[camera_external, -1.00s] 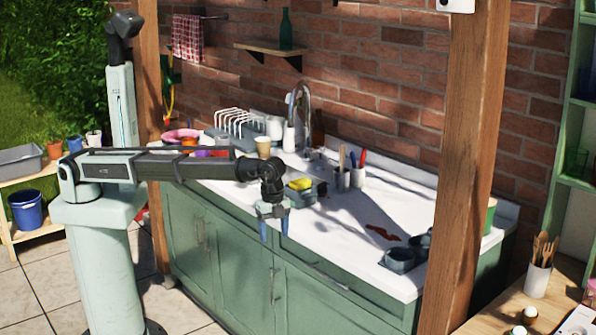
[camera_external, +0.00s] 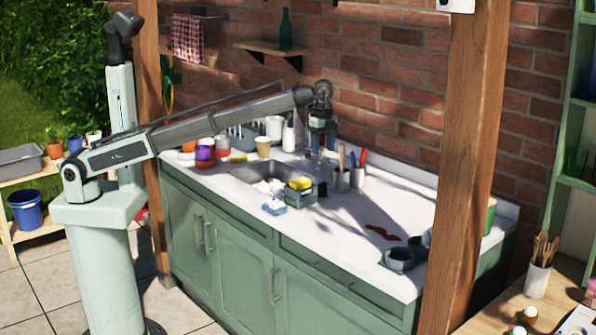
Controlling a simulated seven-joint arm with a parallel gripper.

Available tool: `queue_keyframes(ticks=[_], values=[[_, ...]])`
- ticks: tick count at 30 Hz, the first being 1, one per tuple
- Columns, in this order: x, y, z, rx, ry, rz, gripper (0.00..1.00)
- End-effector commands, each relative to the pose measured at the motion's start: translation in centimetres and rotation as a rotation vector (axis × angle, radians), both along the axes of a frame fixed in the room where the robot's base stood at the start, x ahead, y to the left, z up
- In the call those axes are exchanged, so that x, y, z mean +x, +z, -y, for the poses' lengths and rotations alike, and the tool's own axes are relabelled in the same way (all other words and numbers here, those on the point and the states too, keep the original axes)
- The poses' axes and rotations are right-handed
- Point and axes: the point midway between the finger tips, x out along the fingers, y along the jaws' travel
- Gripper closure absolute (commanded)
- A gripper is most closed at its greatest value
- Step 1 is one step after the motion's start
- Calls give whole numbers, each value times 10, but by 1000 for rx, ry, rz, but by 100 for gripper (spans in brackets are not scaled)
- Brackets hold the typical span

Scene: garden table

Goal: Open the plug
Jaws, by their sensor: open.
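The sink (camera_external: 250,172) is set into the white counter, and its basin is partly in view. White items (camera_external: 266,187) lie at its near right part. I cannot make out a plug; the basin floor is too small and partly hidden. My gripper (camera_external: 320,152) points down over the back of the counter, right of the sink, with its fingers open. I see nothing held in it. It covers the place of the tap, which is largely hidden behind it.
A caddy with a yellow sponge (camera_external: 300,184) stands at the sink's right edge, with a small blue and white item (camera_external: 273,207) in front. Utensil cups (camera_external: 341,180) stand to the right. Colored jars (camera_external: 205,152) and a tan cup (camera_external: 263,147) are left.

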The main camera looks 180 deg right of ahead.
Motion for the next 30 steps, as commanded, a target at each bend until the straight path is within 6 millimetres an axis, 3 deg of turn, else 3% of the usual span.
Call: queue_keyframes(ticks=[18, 30], values=[[1, -102, 1, -1, 0, 0, 32], [2, -130, 0, 0, 0, 0, 32]])
